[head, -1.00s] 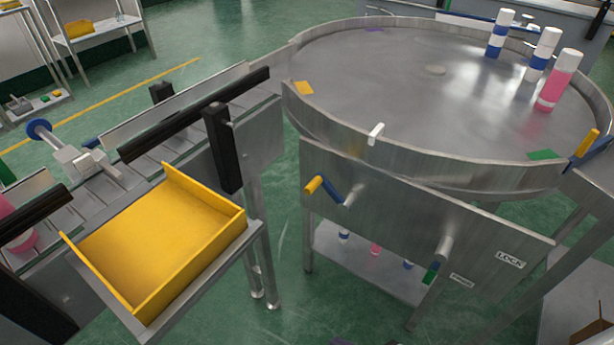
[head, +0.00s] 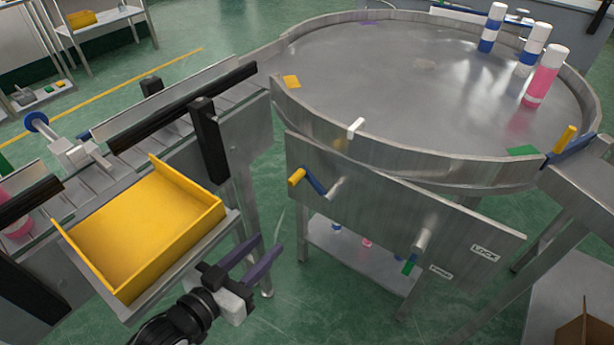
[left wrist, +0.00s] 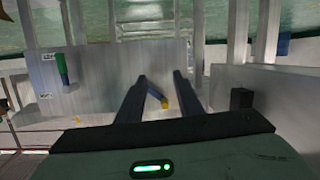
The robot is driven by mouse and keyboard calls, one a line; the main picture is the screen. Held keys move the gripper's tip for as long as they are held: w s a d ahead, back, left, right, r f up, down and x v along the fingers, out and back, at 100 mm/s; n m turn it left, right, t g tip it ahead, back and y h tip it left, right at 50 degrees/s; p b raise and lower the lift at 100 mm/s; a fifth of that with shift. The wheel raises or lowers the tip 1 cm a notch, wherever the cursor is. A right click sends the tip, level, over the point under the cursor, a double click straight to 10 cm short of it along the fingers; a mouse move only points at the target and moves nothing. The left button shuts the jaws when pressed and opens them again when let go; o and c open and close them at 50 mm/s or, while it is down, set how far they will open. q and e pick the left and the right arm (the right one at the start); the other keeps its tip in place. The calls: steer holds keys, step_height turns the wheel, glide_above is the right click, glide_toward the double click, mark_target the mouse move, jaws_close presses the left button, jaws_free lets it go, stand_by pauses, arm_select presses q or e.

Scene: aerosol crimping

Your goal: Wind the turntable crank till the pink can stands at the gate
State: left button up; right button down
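The pink can (head: 543,78) with a white cap stands on the turntable (head: 400,90) at the right. The turntable crank (head: 315,184), a blue arm with a yellow knob (head: 297,177), sits on the front panel below the rim. In the left wrist view the crank (left wrist: 156,96) shows between the fingers, farther off. My left gripper (head: 266,243) is open and empty, below and left of the crank, apart from it. It also shows in the left wrist view (left wrist: 159,75). My right gripper is out of view. I cannot tell which part is the gate.
Two white-and-blue cans (head: 491,28) (head: 532,50) stand beside the pink can. A second, green handle (head: 408,264) is near the LOCK label. A yellow tray (head: 145,230) stands left of my left gripper. A blue lever with a yellow knob (head: 564,140) is at the right rim.

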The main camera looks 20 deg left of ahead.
arm_select(q)
steer(key=t+h, duration=0.2)
glide_toward(290, 185)
steer(key=w, duration=0.1)
steer(key=x, duration=0.8)
steer(key=shift+w+d+p, duration=0.2)
steer(key=shift+p, duration=0.1)
steer(key=shift+w+d+m, duration=0.25)
steer(key=shift+w+m, duration=0.05)
steer(key=shift+w, duration=0.25)
jaws_close()
